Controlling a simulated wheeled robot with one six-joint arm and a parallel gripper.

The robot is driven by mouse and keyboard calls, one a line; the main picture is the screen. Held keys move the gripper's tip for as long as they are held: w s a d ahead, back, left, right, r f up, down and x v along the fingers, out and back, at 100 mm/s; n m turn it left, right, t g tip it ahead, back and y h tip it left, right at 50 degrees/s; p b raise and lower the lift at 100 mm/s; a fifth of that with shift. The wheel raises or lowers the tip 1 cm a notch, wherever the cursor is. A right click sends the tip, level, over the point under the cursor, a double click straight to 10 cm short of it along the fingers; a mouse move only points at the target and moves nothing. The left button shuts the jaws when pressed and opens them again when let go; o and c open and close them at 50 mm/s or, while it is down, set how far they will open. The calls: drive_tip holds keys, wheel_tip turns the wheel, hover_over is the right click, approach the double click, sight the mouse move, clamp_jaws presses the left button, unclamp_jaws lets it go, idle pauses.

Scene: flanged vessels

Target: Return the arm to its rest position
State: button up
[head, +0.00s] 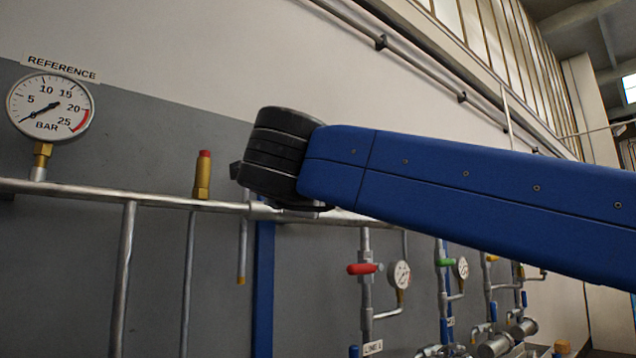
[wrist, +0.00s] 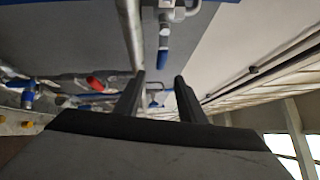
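My gripper (wrist: 160,80) shows in the wrist view as two dark fingers standing apart. Nothing is held between them, and only background pipework shows in the gap. In the head view my blue arm (head: 470,190) reaches in from the right edge and ends at a black joint (head: 275,155) in front of the wall pipe. My gripper cannot be made out in the head view.
A horizontal pipe (head: 100,194) runs along the wall, with a REFERENCE gauge (head: 50,106) and a brass fitting with a red cap (head: 203,175). A red-handled valve (head: 364,268), a small gauge (head: 399,274) and a green-handled valve (head: 445,262) sit below my arm.

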idle(0.3)
drive_tip(key=s+d+f+n+g+y, duration=0.1)
drive_tip(key=d+f+n+g+y, duration=0.2)
drive_tip(key=f+n, duration=0.6)
drive_tip(key=d+f+n+y, duration=0.2)
drive_tip(key=f+n+y, duration=0.3)
drive_tip(key=f, duration=0.8)
drive_tip(key=s+d+f+n+g+y, duration=0.1)
drive_tip(key=d+f+n+g+y, duration=0.15)
drive_tip(key=f+n, duration=0.65)
drive_tip(key=s+d+f+g+h, duration=0.2)
drive_tip(key=s+d+f, duration=0.3)
drive_tip(key=f, duration=0.6)
drive_tip(key=s+d+f+g+h, duration=0.2)
drive_tip(key=s+d+f, duration=0.4)
drive_tip(key=f, duration=0.5)
drive_tip(key=s+d+f+m+g+h, duration=0.1)
drive_tip(key=s+d+f+g, duration=0.3)
drive_tip(key=f, duration=0.7)
drive_tip(key=s+d+h, duration=0.1)
drive_tip(key=s+d, duration=0.1)
drive_tip(key=s, duration=0.2)
drive_tip(key=shift+d+g, duration=0.2)
drive_tip(key=shift+g, duration=0.15)
drive_tip(key=shift+h, duration=0.25)
